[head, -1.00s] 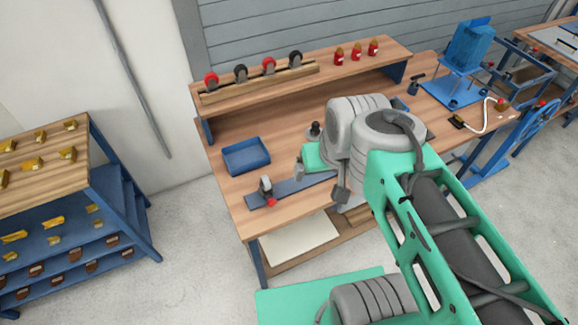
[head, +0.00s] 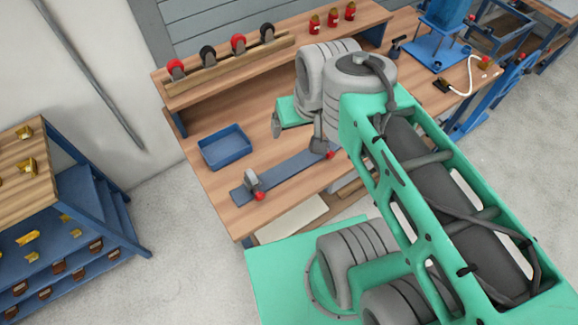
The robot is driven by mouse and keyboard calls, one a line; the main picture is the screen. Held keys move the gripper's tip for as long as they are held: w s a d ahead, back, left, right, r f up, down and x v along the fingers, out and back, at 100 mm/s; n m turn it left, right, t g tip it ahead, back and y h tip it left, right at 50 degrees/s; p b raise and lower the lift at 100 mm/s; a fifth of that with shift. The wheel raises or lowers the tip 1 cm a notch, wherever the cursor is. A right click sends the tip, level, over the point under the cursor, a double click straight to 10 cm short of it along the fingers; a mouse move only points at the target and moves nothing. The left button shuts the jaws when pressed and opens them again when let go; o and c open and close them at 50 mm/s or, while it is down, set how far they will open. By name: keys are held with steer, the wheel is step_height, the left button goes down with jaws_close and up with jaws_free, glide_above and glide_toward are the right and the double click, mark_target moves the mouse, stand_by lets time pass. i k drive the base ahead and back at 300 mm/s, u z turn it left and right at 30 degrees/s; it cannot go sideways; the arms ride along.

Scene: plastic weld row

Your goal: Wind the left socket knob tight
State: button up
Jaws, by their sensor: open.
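The left socket (head: 251,179) is a small grey upright clamp near the left end of a flat blue-grey bar (head: 290,172) on the workbench. Its red knob (head: 259,196) sticks out at the front, towards the bench's near edge. A second red knob (head: 331,154) shows farther right on the bar, partly covered by my arm. My gripper (head: 277,129) is on the far side of the bar, up and right of the left socket in the picture and apart from it. It is open; the green hand covers much of it, and I see nothing held.
A blue tray (head: 224,147) lies left of my gripper. A raised shelf (head: 290,55) behind carries a wooden rack with red and black wheels, and several red bottles. A rack of yellow parts (head: 75,200) stands left. The bench between tray and bar is clear.

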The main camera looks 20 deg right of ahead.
mark_target(259, 196)
steer(key=z, duration=0.05)
steer(key=k, duration=0.5)
steer(key=z, duration=1.4)
steer(key=k, duration=0.6)
steer(key=u, duration=1.4)
